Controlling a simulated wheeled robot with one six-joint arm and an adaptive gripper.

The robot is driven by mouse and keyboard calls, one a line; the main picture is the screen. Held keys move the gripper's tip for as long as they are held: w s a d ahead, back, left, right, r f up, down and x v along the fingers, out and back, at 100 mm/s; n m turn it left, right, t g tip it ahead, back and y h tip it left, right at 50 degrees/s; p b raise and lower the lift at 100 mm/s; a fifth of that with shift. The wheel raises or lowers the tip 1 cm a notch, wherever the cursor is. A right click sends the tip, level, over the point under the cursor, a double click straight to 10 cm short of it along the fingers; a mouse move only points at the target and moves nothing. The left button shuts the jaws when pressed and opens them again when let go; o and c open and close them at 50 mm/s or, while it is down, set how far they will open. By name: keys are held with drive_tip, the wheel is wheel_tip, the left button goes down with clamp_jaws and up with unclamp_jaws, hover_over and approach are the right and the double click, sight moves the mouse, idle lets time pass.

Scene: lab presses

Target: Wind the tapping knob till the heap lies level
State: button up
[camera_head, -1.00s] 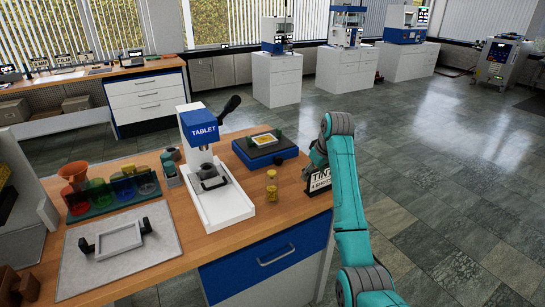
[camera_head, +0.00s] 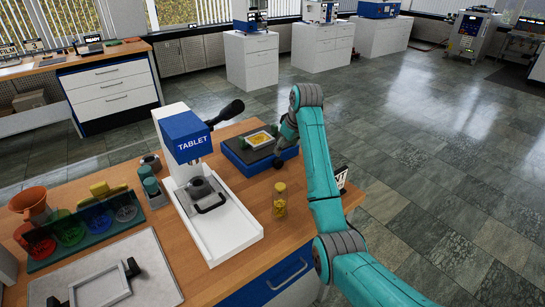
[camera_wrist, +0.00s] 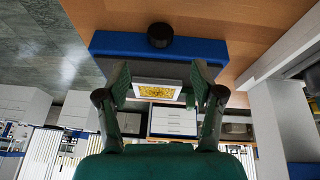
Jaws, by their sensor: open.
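The tapping unit is a blue box (camera_head: 247,160) with a dark top, on the wooden bench. A white-framed tray (camera_head: 262,139) with a yellow heap sits on it; in the wrist view the heap (camera_wrist: 160,90) looks uneven, but its level is hard to judge. A round black knob (camera_wrist: 160,35) stands on the box's near side in the wrist view. My gripper (camera_wrist: 160,82) is open and empty, its two fingers apart, with the tray seen between them and the knob beyond the fingertips. In the head view my wrist is beside the box's right end and partly hides it.
The tablet press (camera_head: 185,138) with its white tray stands left of the unit. A small yellow jar (camera_head: 280,199) stands on the bench in front of it. A sign (camera_head: 341,177) is partly hidden behind my arm. Open floor lies to the right.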

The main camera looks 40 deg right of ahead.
sight(280, 160)
drive_tip(key=x, duration=1)
drive_tip(key=shift+w+f, duration=0.15)
drive_tip(key=shift+f, duration=0.2)
drive_tip(key=c, duration=1.1)
